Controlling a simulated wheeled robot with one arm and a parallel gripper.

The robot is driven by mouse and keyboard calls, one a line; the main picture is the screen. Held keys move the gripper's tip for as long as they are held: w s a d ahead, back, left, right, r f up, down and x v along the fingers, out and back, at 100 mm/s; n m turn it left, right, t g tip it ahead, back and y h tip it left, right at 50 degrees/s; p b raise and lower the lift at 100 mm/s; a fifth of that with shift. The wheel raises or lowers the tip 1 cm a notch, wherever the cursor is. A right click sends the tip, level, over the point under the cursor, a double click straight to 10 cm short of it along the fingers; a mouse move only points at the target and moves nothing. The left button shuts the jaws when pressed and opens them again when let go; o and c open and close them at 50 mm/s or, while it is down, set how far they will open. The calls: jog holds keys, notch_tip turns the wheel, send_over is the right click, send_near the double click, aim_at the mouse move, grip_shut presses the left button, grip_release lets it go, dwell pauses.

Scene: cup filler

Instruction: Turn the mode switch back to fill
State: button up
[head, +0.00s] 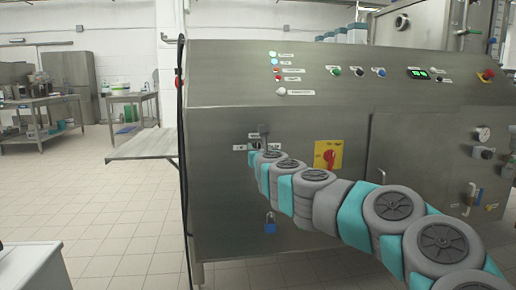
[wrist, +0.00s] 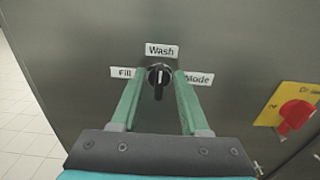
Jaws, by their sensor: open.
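The mode switch (wrist: 159,78) is a black rotary knob with a pale pointer line, on the steel panel of the cup filler. Its pointer stands about upright, toward the Wash label (wrist: 161,50). The Fill label (wrist: 123,73) is to its left and the Mode label (wrist: 198,79) to its right. In the wrist view my gripper (wrist: 158,80) is open, with one green finger on each side of the knob. I cannot tell whether the fingers touch it. In the head view my arm partly hides the switch area.
A red rotary switch on a yellow plate (wrist: 291,112) is right of the mode switch; it also shows in the head view (head: 328,154). A blue padlock (head: 270,223) hangs below. A steel side shelf (head: 150,146) juts out left.

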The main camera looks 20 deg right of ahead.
grip_shut()
dwell(0.3)
dwell(0.3)
